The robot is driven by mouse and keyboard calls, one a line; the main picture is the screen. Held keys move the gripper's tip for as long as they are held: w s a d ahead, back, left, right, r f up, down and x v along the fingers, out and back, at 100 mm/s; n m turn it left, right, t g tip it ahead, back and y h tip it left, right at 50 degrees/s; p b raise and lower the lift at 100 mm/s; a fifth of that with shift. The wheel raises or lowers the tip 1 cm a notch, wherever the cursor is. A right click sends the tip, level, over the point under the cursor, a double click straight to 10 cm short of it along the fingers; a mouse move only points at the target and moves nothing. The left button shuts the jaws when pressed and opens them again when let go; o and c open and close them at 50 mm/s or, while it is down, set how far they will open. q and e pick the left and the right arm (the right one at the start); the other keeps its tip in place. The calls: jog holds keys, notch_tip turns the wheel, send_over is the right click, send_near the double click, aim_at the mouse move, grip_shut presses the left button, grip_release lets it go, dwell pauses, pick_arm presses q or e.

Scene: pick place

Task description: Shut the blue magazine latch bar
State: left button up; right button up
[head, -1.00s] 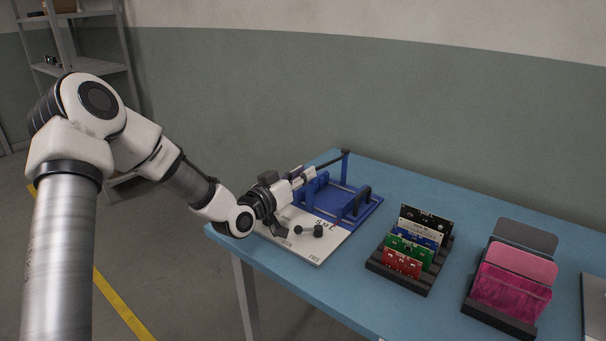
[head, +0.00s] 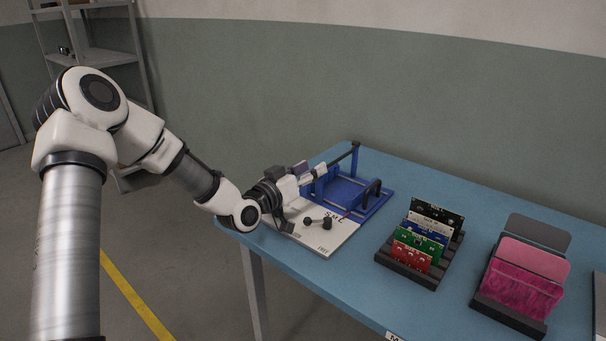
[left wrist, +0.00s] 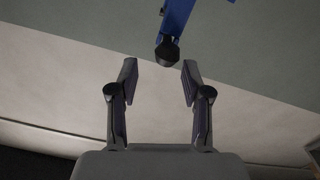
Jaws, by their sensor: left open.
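The blue magazine (head: 376,206) stands on the far left part of the table, with a blue post at its back corner. A dark latch bar (head: 342,157) slants from the top of this post down toward my left gripper (head: 313,174). In the left wrist view the bar is blue (left wrist: 176,16) and ends in a black knob (left wrist: 167,50). The knob lies just ahead of the fingertips of my left gripper (left wrist: 160,72), roughly between them in the picture. The jaws are open and empty. Whether they touch the knob in depth is unclear. My right gripper is out of view.
A white printed panel (head: 322,241) with a dark knobbed part (head: 326,224) lies before the magazine. A black rack of circuit boards (head: 412,272) and a holder with pink and grey panels (head: 507,314) stand to the right. Bare blue table (head: 350,288) lies in front.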

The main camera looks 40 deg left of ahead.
pick_arm(q)
jog(key=s, duration=0.6)
jog(key=shift+s+a+f, duration=0.15)
jog(key=shift+s+a, duration=0.05)
jog(key=shift+a, duration=0.1)
